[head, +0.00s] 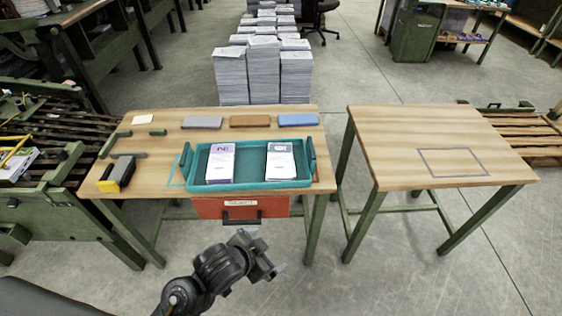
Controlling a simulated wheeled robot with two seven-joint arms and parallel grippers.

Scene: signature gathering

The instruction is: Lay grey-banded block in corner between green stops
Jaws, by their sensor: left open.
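Two white blocks lie side by side in the teal tray (249,184) on the left table. The left block (220,164) has a purple mark at its top end; the right block (281,162) has a dark grey one. Bands are too small to make out surely. Green stops stand at the table's back left: a long bar (108,145) along the left and a short bar (158,132) to its right. The table surface between them is bare. My left gripper (268,252) is open and empty, in front of the table's front edge. My right gripper is out of view.
Grey (202,122), brown (250,121) and blue (297,119) flat pieces line the table's back. A yellow-black tool (117,174) sits front left. A red drawer (240,208) hangs under the table. The right table (420,130) has only a marked rectangle.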

